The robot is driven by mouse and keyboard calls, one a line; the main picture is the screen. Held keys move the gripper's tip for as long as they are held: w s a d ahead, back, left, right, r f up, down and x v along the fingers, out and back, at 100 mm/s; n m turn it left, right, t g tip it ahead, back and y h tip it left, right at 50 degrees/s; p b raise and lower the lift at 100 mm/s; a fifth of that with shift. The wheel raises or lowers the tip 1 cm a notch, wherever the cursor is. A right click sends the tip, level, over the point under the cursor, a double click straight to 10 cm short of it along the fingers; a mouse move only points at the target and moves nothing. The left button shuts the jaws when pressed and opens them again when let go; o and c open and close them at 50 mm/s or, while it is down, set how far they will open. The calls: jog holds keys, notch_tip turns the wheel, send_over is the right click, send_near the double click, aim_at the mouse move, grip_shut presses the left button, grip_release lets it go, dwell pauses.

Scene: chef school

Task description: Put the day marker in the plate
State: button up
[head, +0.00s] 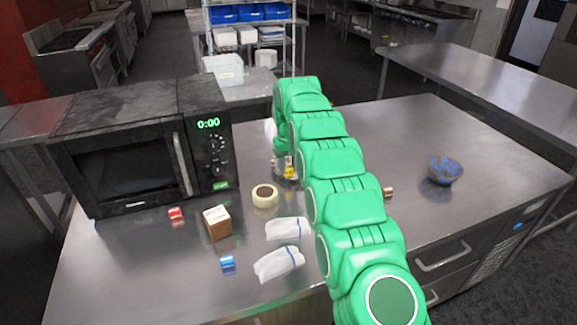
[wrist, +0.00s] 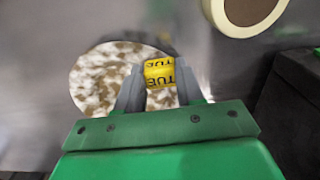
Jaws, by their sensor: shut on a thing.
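The day marker (wrist: 159,73) is a small yellow block printed "TUE". In the wrist view it sits between the two grey fingers of my gripper (wrist: 159,85), which is shut on it. In the head view a bit of yellow (head: 289,168) shows at my gripper, left of my green arm. The plate (wrist: 92,92), round and white with brown speckles, lies under and behind the fingers in the wrist view. The marker overlaps the plate's right part in that picture; I cannot tell the height between them. My arm hides most of the plate in the head view.
A tape roll (head: 265,195) lies close by, left of my gripper. A microwave (head: 130,165), a brown box (head: 218,223), a red block (head: 176,216), a blue block (head: 228,262) and white cloths (head: 279,263) are on the left. A blue bowl (head: 444,170) stands right; the counter around it is clear.

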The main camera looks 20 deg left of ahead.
aim_at(288, 168)
jog(key=shift+f, duration=0.15)
jog(key=o, duration=1)
jog(key=shift+r, duration=3.95)
